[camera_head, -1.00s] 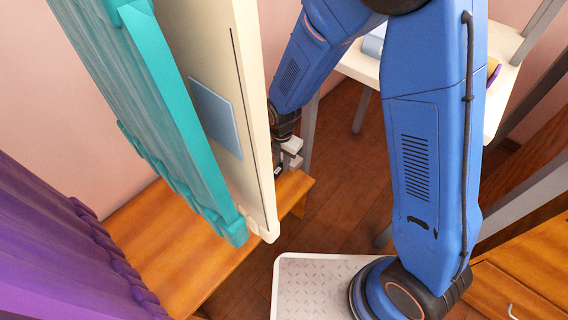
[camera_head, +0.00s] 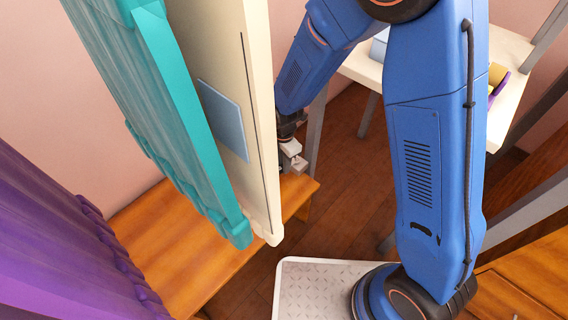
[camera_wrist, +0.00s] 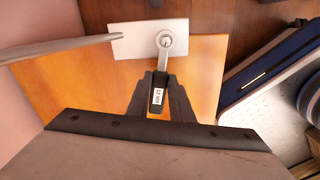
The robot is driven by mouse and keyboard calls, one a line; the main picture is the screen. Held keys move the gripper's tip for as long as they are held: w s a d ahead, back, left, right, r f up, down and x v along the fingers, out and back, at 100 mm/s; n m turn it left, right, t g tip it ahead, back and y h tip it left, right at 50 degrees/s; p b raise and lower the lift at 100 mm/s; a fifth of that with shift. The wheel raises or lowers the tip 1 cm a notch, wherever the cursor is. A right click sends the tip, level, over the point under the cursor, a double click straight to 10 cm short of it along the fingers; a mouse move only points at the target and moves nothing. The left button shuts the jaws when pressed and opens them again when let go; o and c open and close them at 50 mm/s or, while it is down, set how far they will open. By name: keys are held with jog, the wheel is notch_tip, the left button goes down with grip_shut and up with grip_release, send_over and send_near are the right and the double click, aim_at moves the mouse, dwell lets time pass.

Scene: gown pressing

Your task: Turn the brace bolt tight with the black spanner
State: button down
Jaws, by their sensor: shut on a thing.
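The black spanner (camera_wrist: 158,97) is held between the fingers of my gripper (camera_wrist: 160,104) in the wrist view. Its dark handle carries a small white label, and its metal end reaches up to the brace bolt (camera_wrist: 165,41). The spanner's end appears to be at the bolt head; how fully it seats is too small to tell. The bolt is on a pale metal plate (camera_wrist: 130,38). In the head view my gripper (camera_head: 291,160) shows beside the cream panel's right edge, and the spanner and bolt cannot be made out there.
The tall cream panel (camera_head: 210,50) and teal gown (camera_head: 165,110) stand left of my gripper. A wooden bench (camera_head: 180,245) is below. A grey rod (camera_wrist: 70,48) crosses to the plate's left. A white table (camera_head: 505,95) stands at the back right.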

jog(key=shift+f, duration=0.1)
jog(key=m, duration=0.1)
jog(key=w+a+m, duration=0.1)
jog(key=m, duration=0.1)
jog(key=shift+w, duration=0.2)
jog(key=shift+w+a+m, duration=0.1)
jog(key=shift+w+m, duration=0.35)
jog(key=shift+m, duration=0.5)
jog(key=shift+w+a+m, duration=0.1)
jog(key=shift+w+m, duration=0.35)
jog(key=shift+m, duration=0.5)
jog(key=shift+w+m, duration=0.55)
jog(key=shift+m, duration=0.45)
jog(key=shift+r, duration=0.65)
